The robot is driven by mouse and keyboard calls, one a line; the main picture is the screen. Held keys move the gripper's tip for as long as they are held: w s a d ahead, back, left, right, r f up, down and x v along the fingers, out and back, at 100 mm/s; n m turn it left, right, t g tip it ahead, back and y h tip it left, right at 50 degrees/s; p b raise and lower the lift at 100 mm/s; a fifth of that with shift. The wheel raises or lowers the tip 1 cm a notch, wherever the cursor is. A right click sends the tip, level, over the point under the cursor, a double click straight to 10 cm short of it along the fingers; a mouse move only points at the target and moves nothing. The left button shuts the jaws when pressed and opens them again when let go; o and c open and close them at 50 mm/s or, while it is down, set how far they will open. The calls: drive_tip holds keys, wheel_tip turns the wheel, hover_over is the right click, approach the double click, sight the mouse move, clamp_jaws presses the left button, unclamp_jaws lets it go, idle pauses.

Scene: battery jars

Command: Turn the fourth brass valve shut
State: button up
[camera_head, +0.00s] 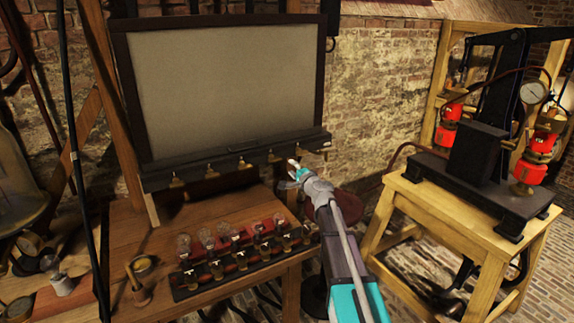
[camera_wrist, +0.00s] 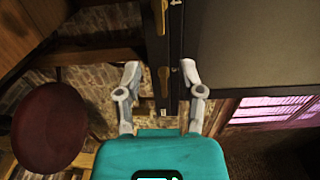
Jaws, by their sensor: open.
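Several brass valves hang in a row under the dark rail (camera_head: 220,160) below the grey board. Counting from the left, the fourth valve (camera_head: 273,156) shows just left of my gripper (camera_head: 293,172) in the head view. My gripper is open and empty, in front of the right part of the rail. In the wrist view my gripper (camera_wrist: 161,72) has a brass valve handle (camera_wrist: 163,80) lined up between its spread fingertips, with gaps on both sides. Another brass valve (camera_wrist: 160,17) shows further up the rail, near a small white mark. I cannot tell whether either is touched.
A wooden bench (camera_head: 150,240) below the rail holds several glass bulbs and a rack of small jars (camera_head: 235,262). A dark red stool (camera_wrist: 48,125) stands beside the bench. A wooden stand (camera_head: 440,205) with a black machine is at the right.

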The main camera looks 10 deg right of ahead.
drive_tip(key=shift+v, duration=1.35)
drive_tip(key=s+a+f+n+g+y, duration=0.1)
drive_tip(key=s+a+f+n+g, duration=0.45)
drive_tip(key=s, duration=0.25)
drive_tip(key=s+a+f+n+g+y, duration=0.1)
drive_tip(key=s+a+f+n+g, duration=0.4)
drive_tip(key=s, duration=0.3)
drive_tip(key=s+d+f+n+g+h, duration=0.2)
drive_tip(key=s+d+f+g+h, duration=0.1)
drive_tip(key=s, duration=0.6)
drive_tip(key=s+d+f+n+g+h, duration=0.2)
drive_tip(key=s+f+g+h, duration=0.1)
drive_tip(key=s, duration=0.7)
wheel_tip(320, 180, down, 2)
drive_tip(key=shift+s+d+f+g+h, duration=0.15)
drive_tip(key=shift+d+g+h, duration=0.25)
drive_tip(key=shift+h, duration=0.4)
